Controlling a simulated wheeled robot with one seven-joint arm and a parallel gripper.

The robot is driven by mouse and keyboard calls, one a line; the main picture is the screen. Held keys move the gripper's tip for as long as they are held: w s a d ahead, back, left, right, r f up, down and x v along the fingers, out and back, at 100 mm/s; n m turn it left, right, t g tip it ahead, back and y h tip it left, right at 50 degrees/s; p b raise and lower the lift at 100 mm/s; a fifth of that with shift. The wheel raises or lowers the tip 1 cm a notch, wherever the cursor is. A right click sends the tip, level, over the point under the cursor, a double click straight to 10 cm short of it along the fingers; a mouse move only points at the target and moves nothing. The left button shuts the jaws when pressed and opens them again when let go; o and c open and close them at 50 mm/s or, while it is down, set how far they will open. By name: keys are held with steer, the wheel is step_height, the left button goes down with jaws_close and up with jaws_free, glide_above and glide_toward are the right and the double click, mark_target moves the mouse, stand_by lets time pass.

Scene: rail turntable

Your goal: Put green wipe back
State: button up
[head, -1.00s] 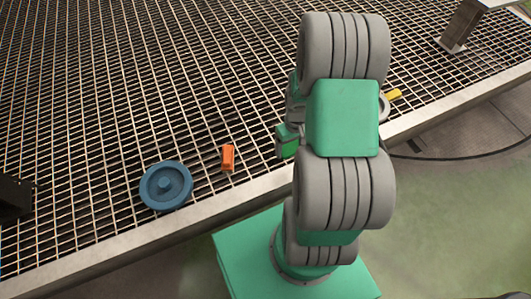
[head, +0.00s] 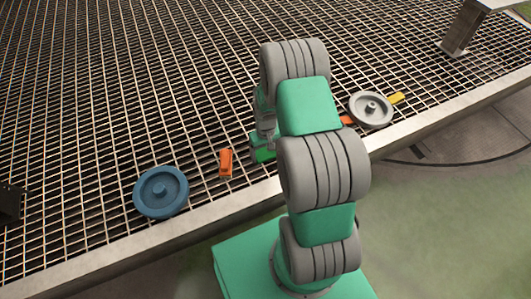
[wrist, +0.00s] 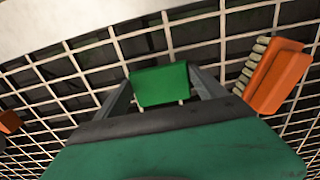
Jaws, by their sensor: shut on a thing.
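The green wipe (wrist: 160,85) is a small flat-faced green block between the two fingers of my gripper (wrist: 161,92) in the wrist view. My gripper is shut on it. In the head view the green wipe (head: 265,154) shows at the end of my arm, close to the table's front edge, just right of an orange brush (head: 226,162). My arm hides part of my gripper there. Whether the wipe touches the grating below is hard to tell.
The orange brush (wrist: 275,78) lies right of my gripper in the wrist view. A blue wheel (head: 161,190) lies further left on the grated table (head: 120,90). A grey wheel (head: 371,109), a yellow piece (head: 397,98) and another orange piece (head: 346,120) lie right of my arm. The grating behind is clear.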

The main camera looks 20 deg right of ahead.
steer(key=shift+f, duration=0.2)
steer(key=o, duration=1.1)
steer(key=shift+r, duration=0.1)
steer(key=shift+o, duration=0.2)
step_height(320, 180, up, 12)
steer(key=p, duration=0.4)
step_height(320, 180, up, 8)
glide_above(266, 155)
steer(key=a, duration=0.3)
steer(key=s+a+r+t, duration=0.1)
steer(key=s+a+r, duration=0.2)
steer(key=s+r, duration=0.3)
steer(key=s+a+r+t, duration=0.1)
steer(key=s+a+r, duration=0.3)
steer(key=s+r, duration=0.3)
steer(key=shift+s+r, duration=0.25)
steer(key=shift+s, duration=0.2)
